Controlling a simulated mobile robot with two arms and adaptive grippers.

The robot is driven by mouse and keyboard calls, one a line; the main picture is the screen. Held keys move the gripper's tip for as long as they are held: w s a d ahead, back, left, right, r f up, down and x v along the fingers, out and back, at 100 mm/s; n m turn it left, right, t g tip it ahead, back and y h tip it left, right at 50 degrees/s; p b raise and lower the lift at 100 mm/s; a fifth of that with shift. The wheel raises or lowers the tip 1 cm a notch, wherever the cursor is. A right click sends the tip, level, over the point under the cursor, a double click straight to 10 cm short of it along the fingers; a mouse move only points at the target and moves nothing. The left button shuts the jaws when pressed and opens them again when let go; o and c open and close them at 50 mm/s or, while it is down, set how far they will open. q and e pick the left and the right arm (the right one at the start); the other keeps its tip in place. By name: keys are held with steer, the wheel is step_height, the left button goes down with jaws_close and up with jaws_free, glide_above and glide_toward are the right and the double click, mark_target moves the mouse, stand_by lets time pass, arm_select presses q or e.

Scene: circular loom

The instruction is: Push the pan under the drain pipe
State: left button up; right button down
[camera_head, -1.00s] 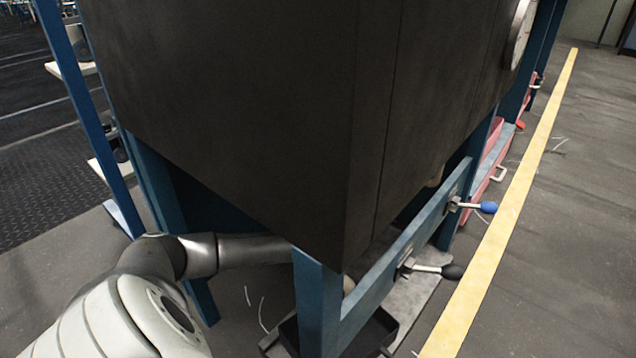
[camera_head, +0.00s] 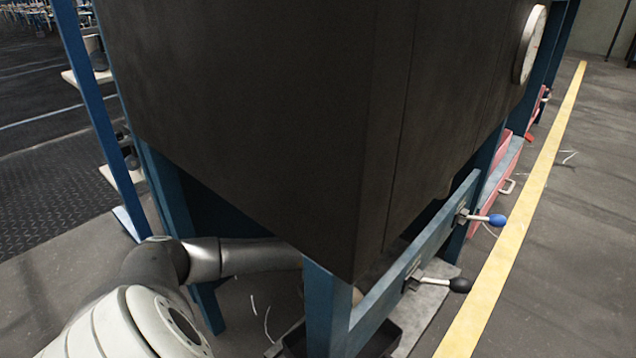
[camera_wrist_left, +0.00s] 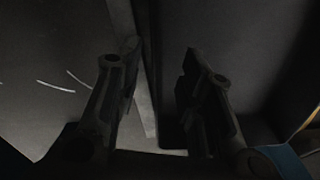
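The pan (camera_head: 382,340) is a black, open, low tray on the floor at the bottom of the head view, partly hidden by the blue front leg. A small tan rounded piece (camera_head: 357,296) shows beside that leg, above the pan; I cannot tell if it is the drain pipe. My left arm reaches behind the leg, hiding its gripper in the head view. In the left wrist view my left gripper (camera_wrist_left: 160,58) has its two fingers apart. A dark surface, seemingly the pan (camera_wrist_left: 250,45), lies beside and beyond the right finger; contact is unclear. My right gripper is not in view.
A large dark hopper (camera_head: 270,110) on blue legs (camera_head: 327,315) overhangs my left arm. A blue crossbar (camera_head: 415,250) carries a black-knobbed lever (camera_head: 458,285) and a blue-knobbed lever (camera_head: 496,220). Open floor lies right of the yellow line (camera_head: 520,215).

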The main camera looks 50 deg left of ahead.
arm_select(q)
step_height(320, 180, up, 11)
steer(key=shift+f, duration=0.2)
steer(key=shift+s+a, duration=0.1)
stand_by(0.5)
